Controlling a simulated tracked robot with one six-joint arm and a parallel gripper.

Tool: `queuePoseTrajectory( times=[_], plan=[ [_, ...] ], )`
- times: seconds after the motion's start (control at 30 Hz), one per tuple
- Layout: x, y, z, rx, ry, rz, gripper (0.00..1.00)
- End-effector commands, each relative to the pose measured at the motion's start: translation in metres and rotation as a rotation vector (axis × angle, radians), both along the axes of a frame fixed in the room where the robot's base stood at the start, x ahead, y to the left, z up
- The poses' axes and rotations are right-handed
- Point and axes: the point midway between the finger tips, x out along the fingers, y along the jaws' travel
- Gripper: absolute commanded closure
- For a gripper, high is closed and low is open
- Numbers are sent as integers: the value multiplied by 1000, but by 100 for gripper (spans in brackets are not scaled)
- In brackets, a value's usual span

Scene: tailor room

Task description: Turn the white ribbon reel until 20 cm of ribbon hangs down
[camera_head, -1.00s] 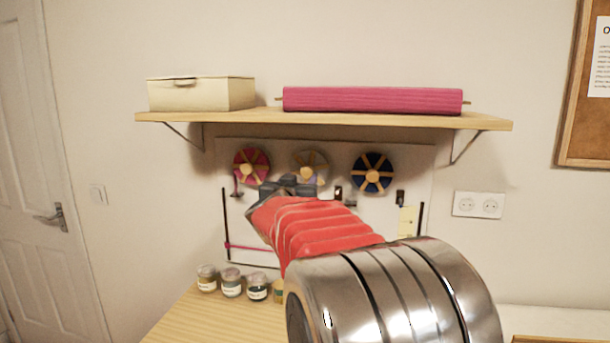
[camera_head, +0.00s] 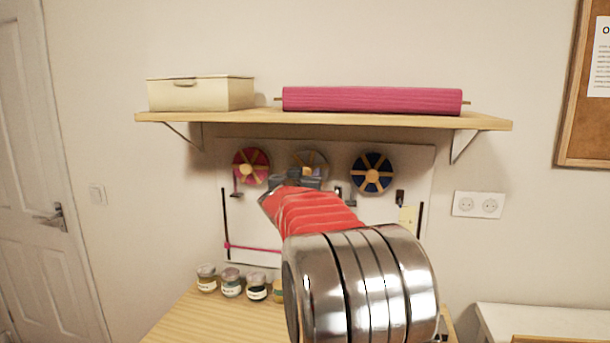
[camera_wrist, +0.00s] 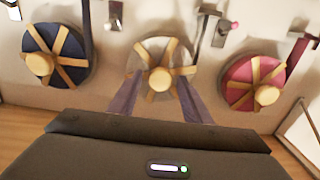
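The white ribbon reel (camera_head: 311,158) is the middle one of three on a pale wall board; in the head view my gripper (camera_head: 294,180) covers its lower part. In the wrist view the white reel (camera_wrist: 150,52) shows tan spokes and a round tan knob (camera_wrist: 160,79) at its centre. My gripper (camera_wrist: 160,82) is open in front of this reel, one finger on each side of the knob. Whether the fingers touch the knob or spokes I cannot tell. Any hanging white ribbon is hidden behind my arm in the head view.
A pink reel (camera_head: 251,166) and a blue reel (camera_head: 372,173) flank the white one. A shelf (camera_head: 380,118) with a cream box (camera_head: 200,94) and a pink roll (camera_head: 372,100) overhangs the board. Small jars (camera_head: 231,283) stand on the table (camera_head: 190,318) below. A pink line (camera_head: 252,249) crosses the lower board.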

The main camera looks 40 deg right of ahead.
Motion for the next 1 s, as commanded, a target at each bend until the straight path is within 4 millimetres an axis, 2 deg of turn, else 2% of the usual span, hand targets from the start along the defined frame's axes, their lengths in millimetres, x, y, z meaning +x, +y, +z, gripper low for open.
queuePoseTrajectory(
  times=[0.07,0.5,1.0],
  plan=[
    [0,0,0,0,0,0,62],
    [0,0,0,0,0,0,93],
    [0,0,0,57,-74,1,93]
  ],
)
